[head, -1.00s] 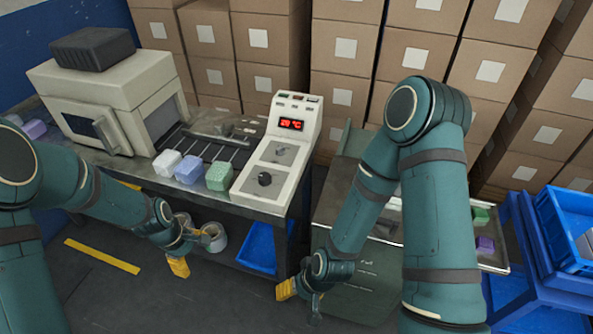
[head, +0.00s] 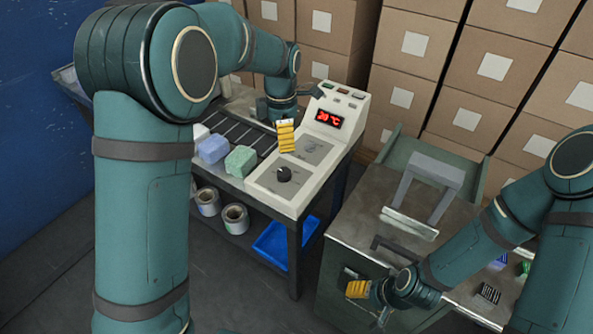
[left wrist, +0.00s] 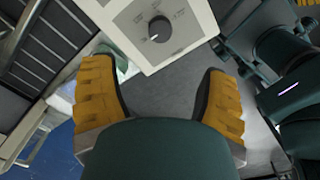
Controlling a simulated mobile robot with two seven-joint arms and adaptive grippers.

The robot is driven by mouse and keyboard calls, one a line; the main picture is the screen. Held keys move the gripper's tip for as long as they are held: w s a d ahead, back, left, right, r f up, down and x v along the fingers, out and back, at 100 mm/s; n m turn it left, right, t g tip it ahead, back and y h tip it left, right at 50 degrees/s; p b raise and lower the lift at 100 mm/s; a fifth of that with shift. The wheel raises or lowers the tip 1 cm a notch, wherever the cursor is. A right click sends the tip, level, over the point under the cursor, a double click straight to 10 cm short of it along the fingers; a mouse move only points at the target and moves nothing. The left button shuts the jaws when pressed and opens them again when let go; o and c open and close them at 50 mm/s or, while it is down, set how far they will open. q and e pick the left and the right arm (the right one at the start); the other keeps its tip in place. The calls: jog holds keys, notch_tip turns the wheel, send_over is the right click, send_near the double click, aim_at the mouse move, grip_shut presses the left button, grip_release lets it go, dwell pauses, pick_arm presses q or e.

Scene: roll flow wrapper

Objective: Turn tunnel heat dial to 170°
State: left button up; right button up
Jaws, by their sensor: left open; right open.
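The control panel (head: 269,207) is a sloped cream box with a red display (head: 329,118) that appears to read 20 °C. A round black dial (head: 284,174) sits on its lower grey plate; the printing around it is too small to read. The dial also shows at the top of the left wrist view (left wrist: 159,29), beyond the fingertips, its pale mark towards the lower left. My left gripper (head: 287,137) is open and empty above the panel, apart from the dial, hiding part of the upper plate. My right gripper (head: 366,300) is open and empty by the grey cabinet.
Rolls (head: 235,218) and a blue bin (head: 284,242) are below. A grey cabinet (head: 350,225) with a raised handle frame stands right. Stacked boxes (head: 410,60) fill the back.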

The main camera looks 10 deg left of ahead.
aim_at(284, 171)
pick_arm(q)
notch_tip(284, 171, down, 13)
jog(key=b, duration=0.3)
jog(key=shift+a+f, duration=0.1)
jog(key=shift+f, duration=0.1)
jog(key=c, duration=1.2)
